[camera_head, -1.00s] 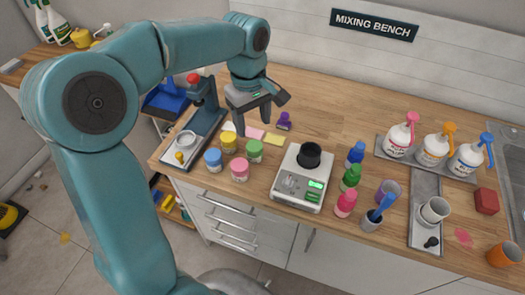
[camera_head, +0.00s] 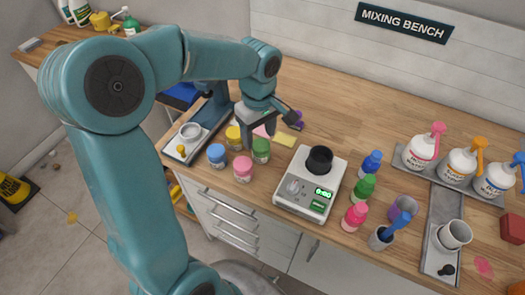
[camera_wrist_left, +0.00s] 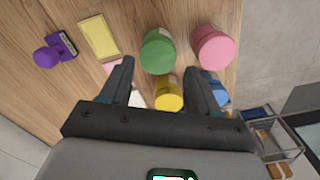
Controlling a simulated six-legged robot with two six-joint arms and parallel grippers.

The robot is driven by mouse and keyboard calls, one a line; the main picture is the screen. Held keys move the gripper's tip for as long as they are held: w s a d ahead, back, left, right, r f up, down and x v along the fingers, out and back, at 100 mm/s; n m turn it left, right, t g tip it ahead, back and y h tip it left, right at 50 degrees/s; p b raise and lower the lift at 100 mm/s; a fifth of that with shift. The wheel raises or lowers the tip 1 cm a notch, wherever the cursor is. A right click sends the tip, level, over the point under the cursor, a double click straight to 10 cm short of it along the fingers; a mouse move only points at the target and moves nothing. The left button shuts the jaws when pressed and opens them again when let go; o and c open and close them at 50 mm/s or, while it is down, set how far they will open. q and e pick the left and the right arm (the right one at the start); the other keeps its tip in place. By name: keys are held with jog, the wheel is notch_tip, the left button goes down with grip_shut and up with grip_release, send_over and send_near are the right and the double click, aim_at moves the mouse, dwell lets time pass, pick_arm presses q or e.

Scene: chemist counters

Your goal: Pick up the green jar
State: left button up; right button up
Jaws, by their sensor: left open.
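The green jar (camera_head: 261,152) stands upright on the wooden bench, beside the pink, yellow and blue jars. In the left wrist view the green jar (camera_wrist_left: 158,56) lies just beyond my fingertips, roughly between their lines. My left gripper (camera_head: 262,130) is open and empty, low over the bench just behind and above the green jar. Its two fingers (camera_wrist_left: 158,76) show apart in the left wrist view, with the yellow jar (camera_wrist_left: 168,97) seen between them. My right gripper is not in view.
The pink jar (camera_head: 243,169) and blue jar (camera_head: 217,155) stand close in front and left, and the yellow jar (camera_head: 234,136) behind left. A white scale (camera_head: 290,198) with a black cup stands to the right. Sticky notes (camera_head: 287,140) lie flat nearby.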

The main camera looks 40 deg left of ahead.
aim_at(261, 144)
pick_arm(q)
jog(key=shift+s+f, duration=0.1)
jog(key=shift+f, duration=0.6)
jog(key=f, duration=0.3)
jog(key=shift+w+d+f+p, duration=0.2)
jog(key=shift+f+p, duration=0.15)
jog(key=shift+f, duration=0.35)
jog(key=shift+r, duration=0.1)
jog(key=c, duration=0.8)
